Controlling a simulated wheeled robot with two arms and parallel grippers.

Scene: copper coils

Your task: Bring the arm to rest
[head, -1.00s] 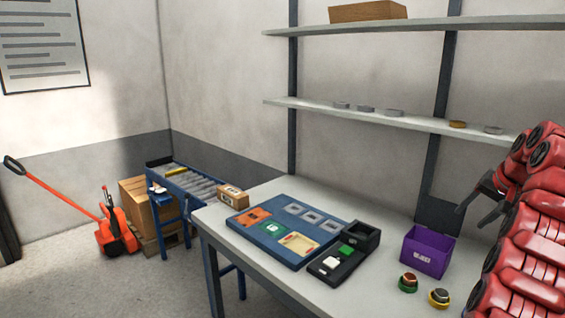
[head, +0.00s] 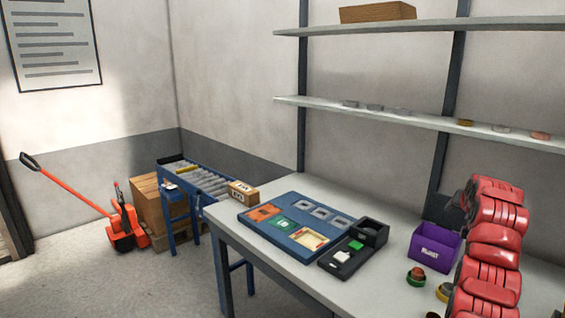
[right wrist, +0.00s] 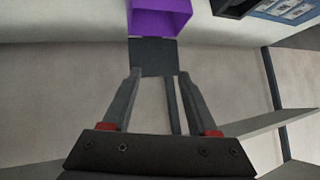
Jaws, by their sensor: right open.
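My red right arm (head: 490,240) is raised and folded at the right edge of the workbench in the head view. My right gripper (head: 461,199) shows only as a small dark part beside the arm's upper bend, mostly hidden. In the right wrist view the right gripper (right wrist: 158,75) has its two fingers apart with nothing between them gripped. A dark panel (right wrist: 153,55) and a purple bin (right wrist: 160,20) appear beyond the fingertips. My left gripper is not in view.
The workbench (head: 335,185) holds a blue board (head: 280,238), a black tray (head: 335,266), the purple bin (head: 435,247) and round coloured pieces (head: 416,277) close to my arm. Shelves (head: 400,111) run along the wall above. A red pallet jack (head: 125,225) stands left.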

